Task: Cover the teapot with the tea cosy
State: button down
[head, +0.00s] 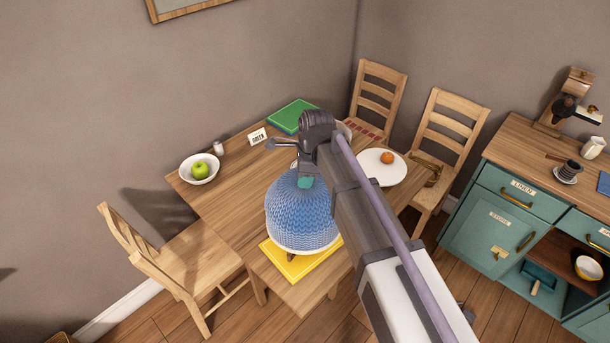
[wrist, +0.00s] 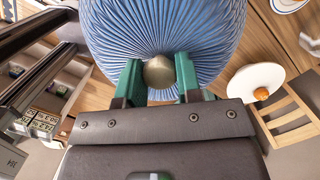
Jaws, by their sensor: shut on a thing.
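The tea cosy (head: 300,215) is a blue knitted dome with a pale lower rim, upright above the yellow mat (head: 283,265) at the table's front corner. My gripper (head: 305,181) is above it. In the wrist view my gripper's green fingers (wrist: 159,80) are shut on the round knob (wrist: 159,71) at the top of the blue cosy (wrist: 165,25). The teapot is not clearly visible; a small brown bit (head: 291,257) shows at the cosy's lower rim and may be part of it. I cannot tell whether the rim touches the mat.
The wooden table (head: 235,200) also bears a bowl (head: 199,169) with a green apple, a shaker (head: 219,148), a small sign (head: 257,137), a green book (head: 292,116) and a white plate (head: 381,168) with an orange fruit. Chairs stand around it. A teal sideboard (head: 485,215) is at right.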

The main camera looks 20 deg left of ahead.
jog(key=shift+f+b, duration=6.1)
jog(key=shift+f, duration=0.1)
jog(key=c, duration=0.7)
grip_release()
jog(key=r+p, duration=0.3)
jog(key=d+r+p, duration=0.1)
jog(key=r+p, duration=0.7)
jog(key=shift+w+d, duration=0.25)
jog(key=shift+d, duration=0.05)
jog(key=shift+f, duration=0.1)
